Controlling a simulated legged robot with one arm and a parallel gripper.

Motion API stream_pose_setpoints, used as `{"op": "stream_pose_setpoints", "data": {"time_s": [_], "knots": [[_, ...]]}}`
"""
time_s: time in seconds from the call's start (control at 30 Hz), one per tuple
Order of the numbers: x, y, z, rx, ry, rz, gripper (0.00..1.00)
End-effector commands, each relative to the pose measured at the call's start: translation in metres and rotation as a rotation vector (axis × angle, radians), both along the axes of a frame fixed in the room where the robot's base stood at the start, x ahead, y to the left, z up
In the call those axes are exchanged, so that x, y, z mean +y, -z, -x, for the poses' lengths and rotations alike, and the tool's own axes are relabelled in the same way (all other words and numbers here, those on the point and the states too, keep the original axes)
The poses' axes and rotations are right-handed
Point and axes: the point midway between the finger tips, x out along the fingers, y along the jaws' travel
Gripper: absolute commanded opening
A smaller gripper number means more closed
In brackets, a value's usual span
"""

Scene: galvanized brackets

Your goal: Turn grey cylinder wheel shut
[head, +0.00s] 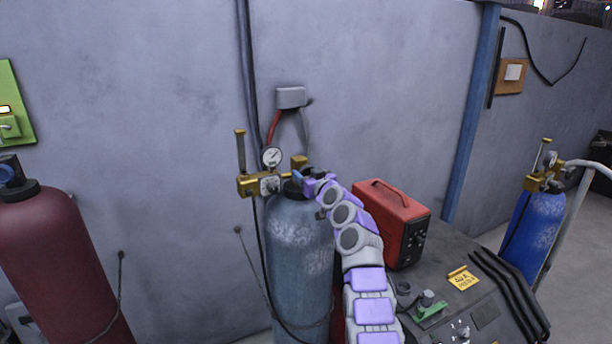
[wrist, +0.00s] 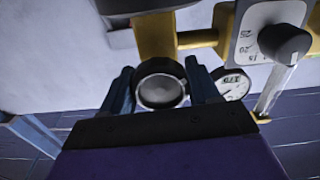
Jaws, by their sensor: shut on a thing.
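The grey cylinder (head: 298,245) stands upright against the wall in the middle of the head view. My gripper (head: 301,176) is at its valve on top, where the fingers mostly hide the wheel. In the wrist view the wheel (wrist: 160,91) is a round black rim with a grey face, below a brass valve body (wrist: 155,38). My two blue fingers are on either side of it, shut on it. The wheel's turn position cannot be told.
A brass regulator (head: 250,186) with a round gauge (head: 272,157) sits left of the valve, close to my gripper. A red box (head: 391,222) stands on a dark bench at right. A maroon cylinder (head: 58,265) is at left, a blue one (head: 535,232) far right.

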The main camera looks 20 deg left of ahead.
Motion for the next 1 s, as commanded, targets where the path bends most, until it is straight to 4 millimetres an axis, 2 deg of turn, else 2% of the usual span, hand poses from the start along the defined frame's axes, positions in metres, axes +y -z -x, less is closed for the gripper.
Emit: {"op": "stream_pose_setpoints", "data": {"time_s": [0.03, 0.17, 0.57, 1.0], "knots": [[-0.0005, 0.0002, -0.0005, 0.000, 0.001, 0.000, 0.42], [-0.0008, 0.0001, -0.0006, 0.000, 0.001, 0.000, 0.30], [-0.0021, 0.0013, -0.0018, 0.064, 0.002, -0.053, 0.30], [-0.0021, 0.0001, -0.0034, 0.343, 0.004, -0.291, 0.29]]}}
